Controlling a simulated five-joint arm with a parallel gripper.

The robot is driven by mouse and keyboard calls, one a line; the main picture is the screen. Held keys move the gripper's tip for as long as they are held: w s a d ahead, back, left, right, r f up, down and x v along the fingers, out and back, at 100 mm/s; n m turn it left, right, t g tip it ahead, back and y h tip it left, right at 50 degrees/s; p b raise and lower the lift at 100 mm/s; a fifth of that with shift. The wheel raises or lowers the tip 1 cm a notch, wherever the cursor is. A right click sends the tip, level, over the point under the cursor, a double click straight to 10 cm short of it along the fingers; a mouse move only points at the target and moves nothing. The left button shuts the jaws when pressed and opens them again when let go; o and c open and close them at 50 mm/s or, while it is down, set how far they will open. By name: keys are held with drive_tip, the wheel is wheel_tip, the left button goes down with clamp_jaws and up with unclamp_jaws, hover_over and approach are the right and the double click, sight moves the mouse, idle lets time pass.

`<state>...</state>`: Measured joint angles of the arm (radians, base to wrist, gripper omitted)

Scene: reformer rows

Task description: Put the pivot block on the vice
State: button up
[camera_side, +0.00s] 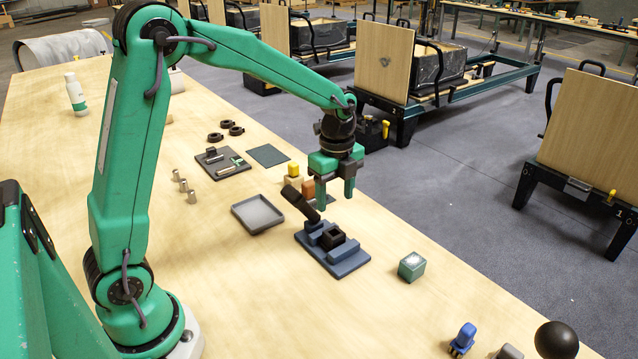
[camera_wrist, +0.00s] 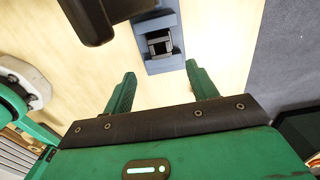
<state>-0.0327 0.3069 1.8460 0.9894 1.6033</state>
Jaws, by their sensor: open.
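The blue-grey vice (camera_side: 350,266) stands on the bench below my gripper; it also shows at the top of the wrist view (camera_wrist: 165,67). A dark block (camera_side: 333,238), apparently the pivot block, sits in the vice; the wrist view shows it from above as a dark square with a grey middle (camera_wrist: 160,45). My gripper (camera_side: 335,204) is open and empty above and behind the vice, apart from the block. In the wrist view its fingers (camera_wrist: 157,72) are spread. I cannot tell how fully the block is seated.
A dark tilted part (camera_side: 296,198) is close by my gripper's left finger. A green block (camera_side: 411,268) stands right of the vice, a grey tray (camera_side: 257,214) left.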

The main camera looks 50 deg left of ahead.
drive_tip(key=shift+r, duration=0.55)
drive_tip(key=s+r+n+t, duration=0.2)
drive_tip(key=s+r+n, duration=0.2)
drive_tip(key=s+n, duration=0.5)
drive_tip(key=s+d+r+n+t, duration=0.1)
drive_tip(key=s+r+n+t, duration=0.2)
drive_tip(key=s+n, duration=0.6)
wheel_tip(320, 180, up, 3)
drive_tip(key=s, duration=0.2)
drive_tip(key=shift+s+d+f+t, duration=0.2)
drive_tip(key=shift+s+t, duration=0.1)
